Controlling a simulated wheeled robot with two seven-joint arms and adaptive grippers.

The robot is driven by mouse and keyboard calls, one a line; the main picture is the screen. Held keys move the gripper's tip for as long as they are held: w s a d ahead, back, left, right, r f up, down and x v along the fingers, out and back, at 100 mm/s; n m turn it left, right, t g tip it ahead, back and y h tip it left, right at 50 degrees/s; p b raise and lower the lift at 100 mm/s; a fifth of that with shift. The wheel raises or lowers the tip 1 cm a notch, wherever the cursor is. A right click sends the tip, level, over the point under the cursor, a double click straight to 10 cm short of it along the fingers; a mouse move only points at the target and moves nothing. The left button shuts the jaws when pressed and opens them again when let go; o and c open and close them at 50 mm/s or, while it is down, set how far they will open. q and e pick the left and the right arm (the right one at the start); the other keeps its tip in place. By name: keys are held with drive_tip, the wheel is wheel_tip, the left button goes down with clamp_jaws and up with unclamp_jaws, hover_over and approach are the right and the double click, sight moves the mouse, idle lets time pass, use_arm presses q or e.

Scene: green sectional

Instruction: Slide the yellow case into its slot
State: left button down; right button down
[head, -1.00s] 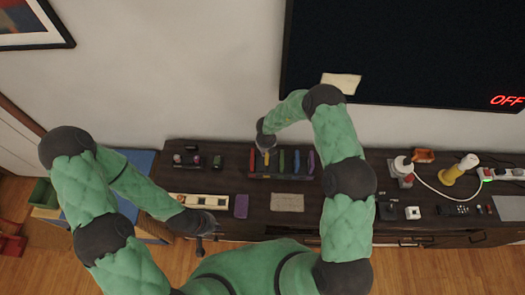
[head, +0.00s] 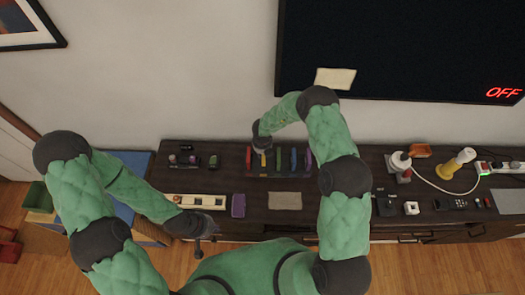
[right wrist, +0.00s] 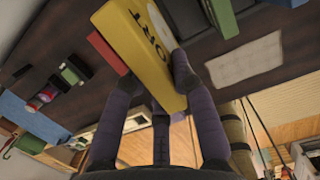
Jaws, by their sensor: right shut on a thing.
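The yellow case (head: 263,160) stands at the left part of a dark rack (head: 282,175) on the sideboard, between a red case (head: 248,158) and a blue case (head: 278,160). My right gripper (head: 262,146) is over it from above. In the right wrist view the fingers are shut on the yellow case (right wrist: 142,48), with dark lettering along its side. How deep the case sits in its slot is hidden. My left gripper (head: 208,232) is empty, its fingers spread, near the sideboard's front edge, far from the rack.
Green (head: 293,158) and purple (head: 307,160) cases stand right of the blue one. A beige mat (head: 285,201) and a purple flat item (head: 238,206) lie in front.

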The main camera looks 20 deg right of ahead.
sight(263, 161)
drive_tip(key=shift+f+b, duration=0.75)
drive_tip(key=shift+f, duration=0.65)
idle(0.8)
drive_tip(key=shift+f+b, duration=1.85)
drive_tip(key=shift+f, duration=0.9)
drive_tip(key=c, duration=0.9)
unclamp_jaws()
drive_tip(key=shift+c, duration=0.2)
drive_tip(key=r, duration=0.4)
drive_tip(key=s+r, duration=0.1)
drive_tip(key=r, duration=0.7)
drive_tip(key=shift+s+a, duration=0.3)
drive_tip(key=shift+s, duration=0.1)
